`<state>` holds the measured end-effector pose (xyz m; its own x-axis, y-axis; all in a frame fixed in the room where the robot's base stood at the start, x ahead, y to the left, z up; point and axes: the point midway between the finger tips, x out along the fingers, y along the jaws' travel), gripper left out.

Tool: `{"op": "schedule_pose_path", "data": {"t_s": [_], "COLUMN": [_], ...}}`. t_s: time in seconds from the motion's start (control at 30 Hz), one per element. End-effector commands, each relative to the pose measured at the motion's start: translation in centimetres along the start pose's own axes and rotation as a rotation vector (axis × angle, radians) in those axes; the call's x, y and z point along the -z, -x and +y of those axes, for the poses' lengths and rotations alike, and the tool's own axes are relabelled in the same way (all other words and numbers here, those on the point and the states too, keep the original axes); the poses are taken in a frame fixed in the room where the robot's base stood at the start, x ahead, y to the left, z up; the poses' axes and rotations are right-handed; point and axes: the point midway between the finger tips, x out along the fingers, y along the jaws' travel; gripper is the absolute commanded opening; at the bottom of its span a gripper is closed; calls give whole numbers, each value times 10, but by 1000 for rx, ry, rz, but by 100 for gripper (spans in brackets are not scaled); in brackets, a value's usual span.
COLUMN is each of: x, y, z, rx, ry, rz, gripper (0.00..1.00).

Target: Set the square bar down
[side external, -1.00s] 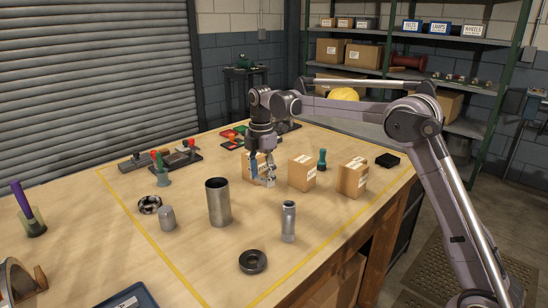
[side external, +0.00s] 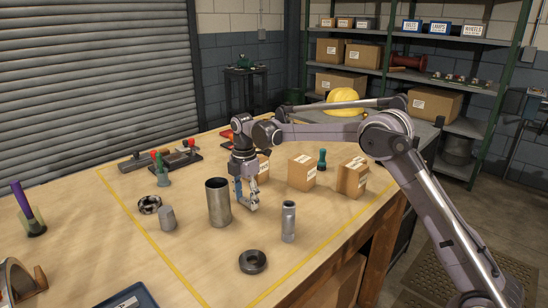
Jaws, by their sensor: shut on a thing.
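My gripper (side external: 253,204) points down over the middle of the wooden table, just right of an open metal cylinder (side external: 218,205). It is shut on the square bar, which is too small and too much covered by the fingers to make out clearly. The fingertips are low, close to the tabletop; I cannot tell whether the bar touches it. A blue part shows on the left side of the gripper.
A slim metal tube (side external: 288,222) stands to the right, and a dark ring (side external: 252,261) lies in front. A grey block (side external: 168,218) and a bearing-like ring (side external: 150,205) are left of the cylinder. Cartons (side external: 302,173) stand behind. Table between cylinder and tube is clear.

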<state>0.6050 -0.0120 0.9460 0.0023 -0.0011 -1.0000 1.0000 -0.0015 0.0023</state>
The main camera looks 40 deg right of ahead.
Motion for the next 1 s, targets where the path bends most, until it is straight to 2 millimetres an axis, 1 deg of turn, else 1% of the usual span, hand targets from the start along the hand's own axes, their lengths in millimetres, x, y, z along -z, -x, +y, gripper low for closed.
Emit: {"op": "schedule_pose_path", "data": {"t_s": [0.13,0.17,0.2,0.23,0.53,0.67,0.77,1.0], "x": [0,0,0,0,0,0,0,0], "y": [-3,-3,-3,-3,-2,2,13,57], "z": [0,0,0,0,0,0,0,0], "rx": [0,0,0,0,0,0,0,0], "ry": [0,0,0,0,0,0,0,0], "rz": [0,0,0,0,0,0,0,0], "gripper": [21,59,70,79,79,79,79,79]}}
